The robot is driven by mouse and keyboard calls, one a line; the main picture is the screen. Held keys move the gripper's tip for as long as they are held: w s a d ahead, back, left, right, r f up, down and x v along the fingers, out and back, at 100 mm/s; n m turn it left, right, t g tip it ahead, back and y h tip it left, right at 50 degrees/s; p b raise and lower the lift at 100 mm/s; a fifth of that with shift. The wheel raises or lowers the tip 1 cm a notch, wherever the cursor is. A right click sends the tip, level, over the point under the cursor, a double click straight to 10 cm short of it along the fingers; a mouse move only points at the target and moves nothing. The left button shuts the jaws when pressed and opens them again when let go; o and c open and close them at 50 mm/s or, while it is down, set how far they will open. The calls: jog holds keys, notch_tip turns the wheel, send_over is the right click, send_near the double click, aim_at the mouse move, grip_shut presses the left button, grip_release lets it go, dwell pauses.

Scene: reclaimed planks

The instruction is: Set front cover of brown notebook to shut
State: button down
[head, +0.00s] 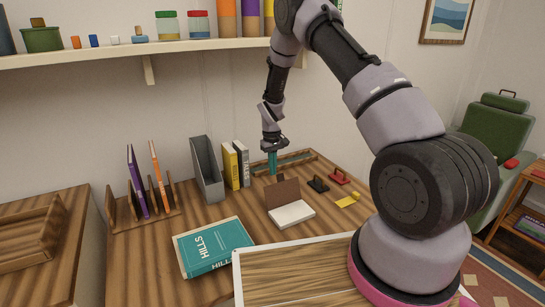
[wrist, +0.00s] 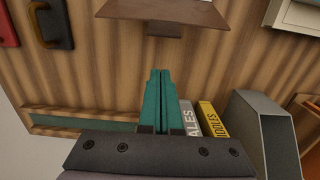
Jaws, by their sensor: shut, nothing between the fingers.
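The brown notebook lies on the plank desk in the head view, its white pages (head: 292,214) facing up. Its brown front cover (head: 283,193) stands open, raised steeply at the back edge of the pages. In the wrist view the brown cover (wrist: 165,12) is at the top edge, and most of the pages are out of frame. My gripper (head: 272,172) has teal fingers pointing down, just behind the cover and apart from it. In the wrist view the fingers (wrist: 159,75) are together with nothing between them.
Behind stand yellow (head: 230,166) and grey (head: 243,163) books and a grey file holder (head: 207,168). Black (head: 318,184) and red (head: 339,176) handled items and a yellow item (head: 348,200) lie right. A teal book (head: 213,248) lies front left. A shelf (head: 150,52) hangs above.

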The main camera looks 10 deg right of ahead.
jog(key=shift+s+d+r, duration=0.2)
jog(key=shift+s+r, duration=0.05)
jog(key=shift+s, duration=0.35)
jog(key=shift+s+d+r, duration=0.2)
jog(key=shift+s+r, duration=0.05)
jog(key=shift+s, duration=0.35)
jog(key=shift+s+d+r, duration=0.2)
jog(key=shift+s+r, duration=0.05)
jog(key=shift+s, duration=0.35)
